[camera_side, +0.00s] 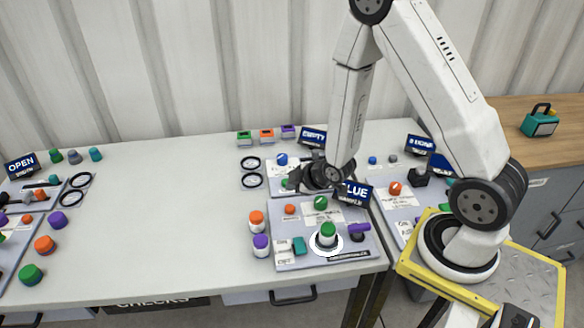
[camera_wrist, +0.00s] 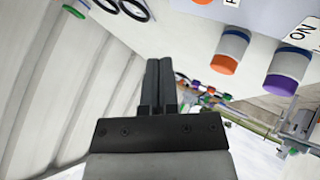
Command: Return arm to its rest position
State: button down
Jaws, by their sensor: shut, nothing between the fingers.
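My gripper (camera_side: 296,180) is above the work table, at the left of the wrist and near the back board of the manifold. In the wrist view my gripper (camera_wrist: 159,62) has its two dark fingers side by side with no gap between them, and nothing is held. My arm comes down from the upper right, bent at the elbow, with its base on the yellow-edged stand (camera_side: 545,262) at the right.
The table's middle (camera_side: 165,220) is clear.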

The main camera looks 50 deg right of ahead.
jog(key=shift+r, duration=0.1)
jog(key=s+a+r+m+g, duration=0.5)
jog(key=s+r+m, duration=0.3)
jog(key=s+r, duration=0.3)
jog(key=shift+a+r+g, duration=0.25)
jog(key=shift+a+g, duration=0.15)
jog(key=shift+g, duration=0.4)
